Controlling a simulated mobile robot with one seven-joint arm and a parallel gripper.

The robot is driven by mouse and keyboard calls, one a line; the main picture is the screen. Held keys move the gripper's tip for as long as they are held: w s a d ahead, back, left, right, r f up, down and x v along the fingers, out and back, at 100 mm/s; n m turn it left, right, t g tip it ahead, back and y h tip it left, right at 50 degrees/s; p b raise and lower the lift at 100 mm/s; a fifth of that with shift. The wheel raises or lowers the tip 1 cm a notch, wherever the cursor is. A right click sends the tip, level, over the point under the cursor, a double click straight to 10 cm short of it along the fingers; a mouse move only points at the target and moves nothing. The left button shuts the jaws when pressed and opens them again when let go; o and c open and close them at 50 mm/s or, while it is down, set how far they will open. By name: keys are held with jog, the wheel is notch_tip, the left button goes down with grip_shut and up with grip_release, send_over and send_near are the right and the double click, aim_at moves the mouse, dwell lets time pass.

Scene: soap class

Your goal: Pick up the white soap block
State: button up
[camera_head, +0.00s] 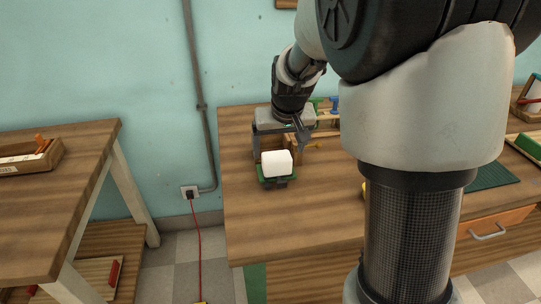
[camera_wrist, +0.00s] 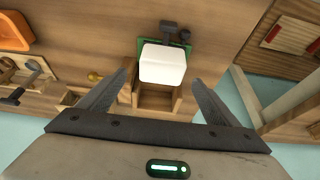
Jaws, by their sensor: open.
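The white soap block (camera_head: 277,163) sits on a small green holder (camera_head: 268,184) on the wooden workbench, left of my arm in the head view. In the wrist view the soap block (camera_wrist: 162,64) is near the top middle, beyond the fingertips and centred between them. The green holder (camera_wrist: 187,47) shows behind it with dark metal parts. My gripper (camera_wrist: 163,82) is open and empty, its two fingers spread apart on either side of a wooden box. In the head view my gripper (camera_head: 302,132) is above the bench, behind the soap and slightly right. It is apart from the soap.
The wooden box (camera_wrist: 157,98) stands beside the soap. Tools with green and blue handles (camera_head: 334,104) stand at the bench's back. A green mat (camera_head: 490,176) lies at right. Another wooden table (camera_head: 60,190) stands at left, across a floor gap. The bench's front left is clear.

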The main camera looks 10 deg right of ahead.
aim_at(277, 157)
jog(key=shift+b+x, duration=1.05)
jog(key=shift+x, duration=1.75)
jog(key=shift+s+a, duration=0.15)
jog(key=shift+s, duration=0.05)
jog(key=shift+c, duration=0.2)
jog(key=c, duration=1.2)
